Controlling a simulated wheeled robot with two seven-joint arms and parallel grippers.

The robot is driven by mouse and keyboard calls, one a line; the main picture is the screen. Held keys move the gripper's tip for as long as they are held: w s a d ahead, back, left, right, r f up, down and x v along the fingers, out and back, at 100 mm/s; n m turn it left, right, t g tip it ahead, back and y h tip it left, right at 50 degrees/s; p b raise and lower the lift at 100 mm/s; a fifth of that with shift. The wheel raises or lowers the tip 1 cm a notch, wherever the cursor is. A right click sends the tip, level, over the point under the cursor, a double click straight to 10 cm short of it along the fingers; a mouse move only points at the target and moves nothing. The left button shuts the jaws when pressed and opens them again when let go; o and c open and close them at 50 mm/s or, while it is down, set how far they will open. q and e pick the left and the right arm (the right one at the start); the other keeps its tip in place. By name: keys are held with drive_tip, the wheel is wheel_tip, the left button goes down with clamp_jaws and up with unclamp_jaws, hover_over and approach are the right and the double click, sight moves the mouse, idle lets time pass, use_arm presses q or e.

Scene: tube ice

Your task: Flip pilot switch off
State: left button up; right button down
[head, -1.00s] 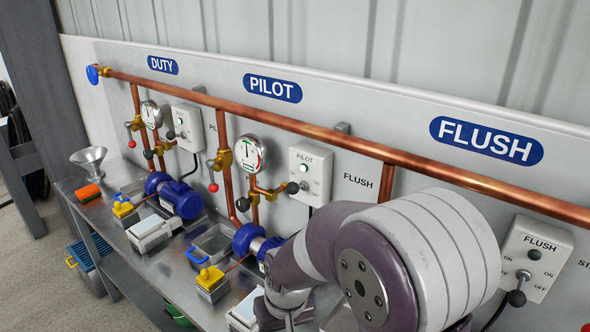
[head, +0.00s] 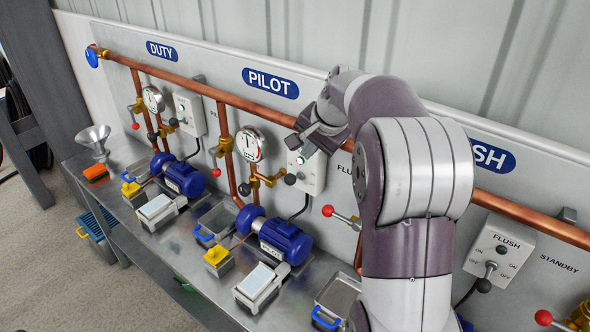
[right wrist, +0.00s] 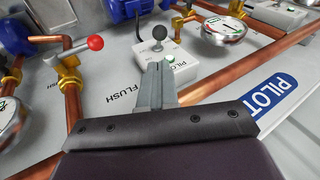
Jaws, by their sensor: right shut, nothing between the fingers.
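The pilot switch box (head: 314,172) is a white box on the back panel, below the blue PILOT sign (head: 271,83). Its black-knobbed lever (head: 290,180) sticks out at the lower left of the box. In the right wrist view the box (right wrist: 190,67) shows a green lamp (right wrist: 169,58) and the lever's black ball (right wrist: 159,33). My right gripper (head: 300,137) is shut and empty, over the top of the box. In the right wrist view its fingers (right wrist: 155,72) reach the box's edge, short of the lever; contact cannot be told. My left gripper is not in view.
A copper pipe (head: 220,103) runs along the panel above the box. A gauge (head: 250,145) and red-knobbed valve levers (head: 328,211) flank it. The blue pilot pump motor (head: 286,241) stands on the metal bench below. The flush switch box (head: 500,252) is at right.

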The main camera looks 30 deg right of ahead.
sight(292, 177)
drive_tip(key=p+x, duration=0.3)
drive_tip(key=x, duration=0.8)
drive_tip(key=shift+w+f+p, duration=0.1)
drive_tip(key=shift+w+p, duration=0.05)
drive_tip(key=shift+p, duration=0.2)
drive_tip(key=shift+w+f, duration=0.25)
drive_tip(key=shift+f, duration=0.25)
